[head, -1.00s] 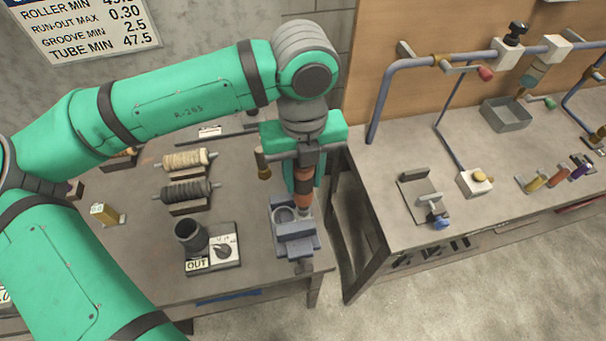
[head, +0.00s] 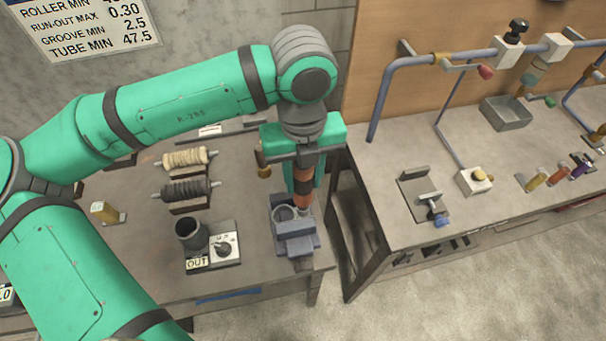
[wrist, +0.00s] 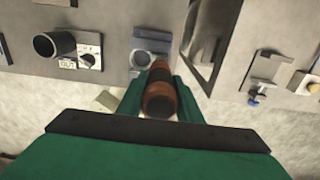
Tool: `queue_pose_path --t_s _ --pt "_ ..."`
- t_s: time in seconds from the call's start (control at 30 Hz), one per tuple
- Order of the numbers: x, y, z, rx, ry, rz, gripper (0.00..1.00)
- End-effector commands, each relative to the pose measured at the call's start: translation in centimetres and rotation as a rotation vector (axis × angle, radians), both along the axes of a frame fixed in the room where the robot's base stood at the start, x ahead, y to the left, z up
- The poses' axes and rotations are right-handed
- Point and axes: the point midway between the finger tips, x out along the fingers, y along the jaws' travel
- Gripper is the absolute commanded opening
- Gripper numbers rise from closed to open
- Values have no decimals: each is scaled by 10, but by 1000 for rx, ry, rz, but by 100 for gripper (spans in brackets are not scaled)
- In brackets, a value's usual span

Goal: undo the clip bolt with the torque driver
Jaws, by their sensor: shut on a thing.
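My gripper (head: 304,170) is shut on the torque driver (head: 303,188), which has an orange and black handle and points down. In the wrist view the driver (wrist: 159,92) stands between the green fingers. Below it is a blue-grey vise-like block (head: 296,247) with a round ring (head: 285,213) in it, at the front right of the left bench. The driver's lower end is at the right side of the ring. The clip bolt cannot be made out, and I cannot tell whether the driver's tip touches it.
A dark cup (head: 189,232) and a dial box (head: 224,246) with an OUT label stand left of the block. Two rollers (head: 187,158) (head: 188,188) lie farther back. A gap separates this bench from the right bench (head: 400,240), which carries pipes and a small clamp (head: 432,206).

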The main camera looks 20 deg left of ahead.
Motion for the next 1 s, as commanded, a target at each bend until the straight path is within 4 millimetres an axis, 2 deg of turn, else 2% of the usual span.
queue_pose_path --t_s 0.97,1.0 --pt "0 -1 -1 -2 2 0 5" --pt "0 -1 -1 -2 3 0 1"
